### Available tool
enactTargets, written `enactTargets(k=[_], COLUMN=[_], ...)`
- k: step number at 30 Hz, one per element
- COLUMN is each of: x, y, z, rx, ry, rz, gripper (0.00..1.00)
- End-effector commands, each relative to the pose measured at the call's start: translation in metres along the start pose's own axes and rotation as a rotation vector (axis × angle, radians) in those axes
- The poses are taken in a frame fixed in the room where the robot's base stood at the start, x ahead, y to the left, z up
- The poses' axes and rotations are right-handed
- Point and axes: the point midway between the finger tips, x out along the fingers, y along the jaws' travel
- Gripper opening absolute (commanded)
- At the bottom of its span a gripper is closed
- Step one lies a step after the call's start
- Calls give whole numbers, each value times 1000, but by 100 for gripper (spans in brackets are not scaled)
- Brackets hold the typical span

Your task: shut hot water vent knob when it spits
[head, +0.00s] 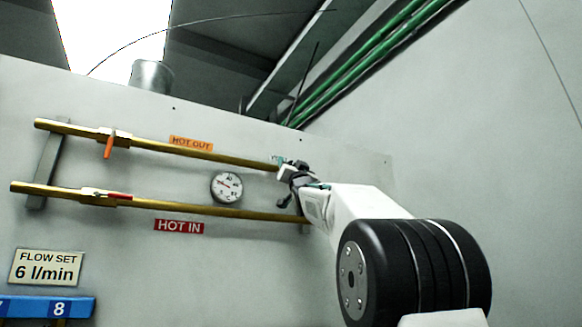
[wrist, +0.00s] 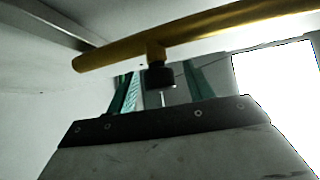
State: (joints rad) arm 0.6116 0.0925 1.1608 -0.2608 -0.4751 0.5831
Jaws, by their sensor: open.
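The vent knob (wrist: 160,76) is a small black cylinder on a short brass stub under a brass pipe in the wrist view. A thin pale streak, like a fine jet, shows just below it. My gripper (wrist: 162,88) is open, with one green finger to each side of the knob in the picture; I see no contact. In the head view my gripper (head: 284,166) is at the right end of the upper HOT OUT pipe (head: 210,153). The knob cannot be made out there behind the gripper.
The lower HOT IN pipe (head: 240,213) runs below, with a round gauge (head: 227,187) between the pipes. An orange lever (head: 109,146) and a red lever (head: 119,196) are at the left. A flow sign (head: 46,267) is lower left.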

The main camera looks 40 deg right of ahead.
Motion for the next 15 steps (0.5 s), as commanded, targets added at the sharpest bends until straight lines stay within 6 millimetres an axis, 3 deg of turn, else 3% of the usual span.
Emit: enactTargets(k=[1, 5, 15], x=[0, 0, 0], y=[0, 0, 2], z=[0, 0, -1], rx=[0, 0, -69], ry=[0, 0, 4], rz=[0, 0, -62], gripper=[44, 8, 8])
